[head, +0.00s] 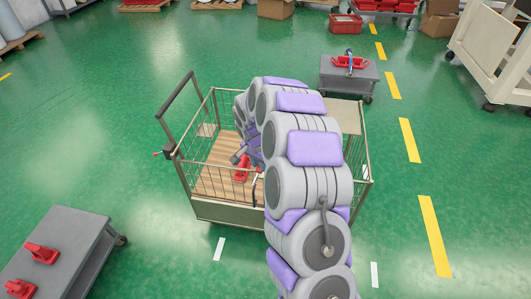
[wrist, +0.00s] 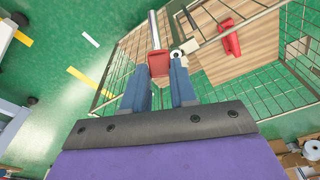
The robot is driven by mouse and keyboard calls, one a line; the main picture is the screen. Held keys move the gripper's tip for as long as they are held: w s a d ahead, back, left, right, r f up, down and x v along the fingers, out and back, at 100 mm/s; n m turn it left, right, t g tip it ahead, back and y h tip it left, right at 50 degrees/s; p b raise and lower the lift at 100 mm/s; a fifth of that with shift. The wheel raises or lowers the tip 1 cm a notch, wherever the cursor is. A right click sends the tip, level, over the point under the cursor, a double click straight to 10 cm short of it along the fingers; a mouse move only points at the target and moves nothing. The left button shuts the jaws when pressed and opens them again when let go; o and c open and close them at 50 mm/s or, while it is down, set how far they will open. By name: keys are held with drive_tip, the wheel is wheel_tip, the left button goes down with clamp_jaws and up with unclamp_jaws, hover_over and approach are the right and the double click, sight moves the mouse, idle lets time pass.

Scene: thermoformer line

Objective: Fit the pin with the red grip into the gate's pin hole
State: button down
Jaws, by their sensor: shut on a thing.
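In the wrist view, my gripper (wrist: 163,72) is shut on the pin with the red grip (wrist: 158,63). The red grip sits between the blue-grey fingers, and the bare metal shank (wrist: 153,28) points away from them. A small pale ring with a dark centre (wrist: 178,53) shows beside the right fingertip, close to the wire gate's rail (wrist: 235,33); I cannot tell whether it is the gate's pin hole. The shank appears outside any hole. In the head view, my arm reaches over the wire-sided cart (head: 190,180) and hides most of the gripper and pin.
A red object (wrist: 230,40) lies on the cart's wooden floor; it also shows in the head view (head: 241,173). Grey trolleys with red pieces stand at lower left (head: 70,250) and at the back (head: 350,82). A cream rack (head: 490,50) stands at right. Green floor surrounds the cart.

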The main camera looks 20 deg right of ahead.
drive_tip(key=shift+w+d+f+m+g+h+b, duration=1.1)
drive_tip(key=shift+w+d+f+m+h, duration=1.3)
drive_tip(key=shift+w+m+h, duration=1.6)
drive_tip(key=shift+n+h, duration=0.4)
drive_tip(key=shift+h, duration=0.3)
drive_tip(key=shift+w+a+f+b, duration=0.1)
drive_tip(key=shift+f+b, duration=2.35)
drive_tip(key=shift+b, duration=0.4)
